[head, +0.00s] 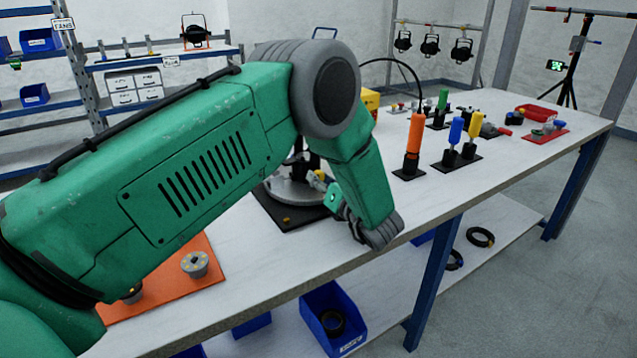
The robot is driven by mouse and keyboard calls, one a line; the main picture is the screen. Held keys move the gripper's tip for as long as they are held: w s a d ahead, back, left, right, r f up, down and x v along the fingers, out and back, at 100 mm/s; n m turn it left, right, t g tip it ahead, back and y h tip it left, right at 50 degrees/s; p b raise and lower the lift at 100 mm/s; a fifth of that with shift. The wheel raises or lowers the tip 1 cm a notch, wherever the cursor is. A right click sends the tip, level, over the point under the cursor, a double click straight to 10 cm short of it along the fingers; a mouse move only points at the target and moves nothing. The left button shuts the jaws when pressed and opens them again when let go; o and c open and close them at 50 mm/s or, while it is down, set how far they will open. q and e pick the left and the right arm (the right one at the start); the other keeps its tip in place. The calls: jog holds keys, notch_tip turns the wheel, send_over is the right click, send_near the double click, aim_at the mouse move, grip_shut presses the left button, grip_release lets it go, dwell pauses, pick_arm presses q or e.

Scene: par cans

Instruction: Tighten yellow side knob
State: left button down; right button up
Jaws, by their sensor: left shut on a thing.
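My left arm reaches in from the left and bends down over the near part of the bench. My left gripper (322,182) is at the right side of a dark fixture on a round grey base (290,190), mostly hidden behind my own wrist. It is shut on a small part there, which I take to be the yellow side knob; the knob itself is not clearly visible. My right gripper is not in view.
An orange mat (160,297) with a grey knob-like part (195,264) lies at the near left. Upright orange (413,133), blue (455,131) and yellow (475,123) handled tools stand farther right. A red tray (536,112) is at the far end. Bare bench lies right of my wrist.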

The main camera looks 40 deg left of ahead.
pick_arm(q)
jog(key=shift+w+d+r, duration=0.1)
jog(key=shift+d+r, duration=0.05)
jog(key=shift+d, duration=0.3)
jog(key=c, duration=1.2)
grip_release()
jog(key=shift+d, duration=0.1)
jog(key=v, duration=1.2)
